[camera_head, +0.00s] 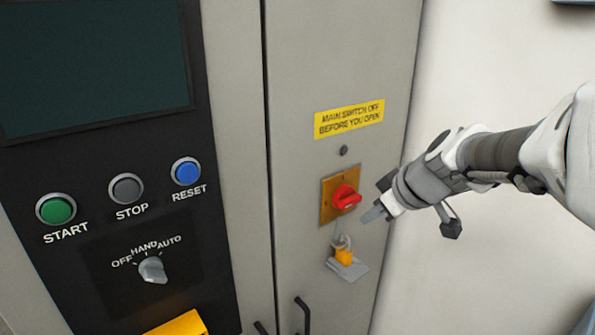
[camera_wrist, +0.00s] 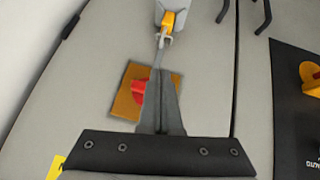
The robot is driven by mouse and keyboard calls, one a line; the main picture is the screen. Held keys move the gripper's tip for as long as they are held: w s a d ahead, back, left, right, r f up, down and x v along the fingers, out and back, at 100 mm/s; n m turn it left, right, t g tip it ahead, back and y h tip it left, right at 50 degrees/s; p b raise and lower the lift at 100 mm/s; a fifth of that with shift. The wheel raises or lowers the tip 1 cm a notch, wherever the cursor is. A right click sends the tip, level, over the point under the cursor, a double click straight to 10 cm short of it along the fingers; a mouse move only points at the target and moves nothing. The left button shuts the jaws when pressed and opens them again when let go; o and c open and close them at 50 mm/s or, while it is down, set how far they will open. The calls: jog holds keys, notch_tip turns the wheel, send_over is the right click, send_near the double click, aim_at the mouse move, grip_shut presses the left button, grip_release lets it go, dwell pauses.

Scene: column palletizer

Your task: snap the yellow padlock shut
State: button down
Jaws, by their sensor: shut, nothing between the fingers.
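The yellow padlock (camera_head: 344,257) hangs below the red main switch (camera_head: 345,197) on the grey cabinet door, in front of a small grey plate or tag (camera_head: 350,270). Its shackle shows as a grey loop above the body; I cannot tell whether it is latched. In the wrist view the padlock (camera_wrist: 169,21) is at the top, beyond my fingertips. My gripper (camera_head: 374,214) is shut and empty, to the right of the switch and above and right of the padlock. In the wrist view my gripper (camera_wrist: 161,75) covers part of the red switch (camera_wrist: 141,90) and its orange plate.
A control panel with START (camera_head: 56,208), STOP (camera_head: 127,188) and RESET (camera_head: 186,171) buttons and a selector knob (camera_head: 153,269) is at left. Door handles (camera_head: 302,315) stick out below. A yellow warning label (camera_head: 349,118) is above the switch. Free room lies right of the cabinet.

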send_over(347, 254)
notch_tip(347, 254, down, 8)
jog(key=shift+r, duration=0.2)
dwell(0.5)
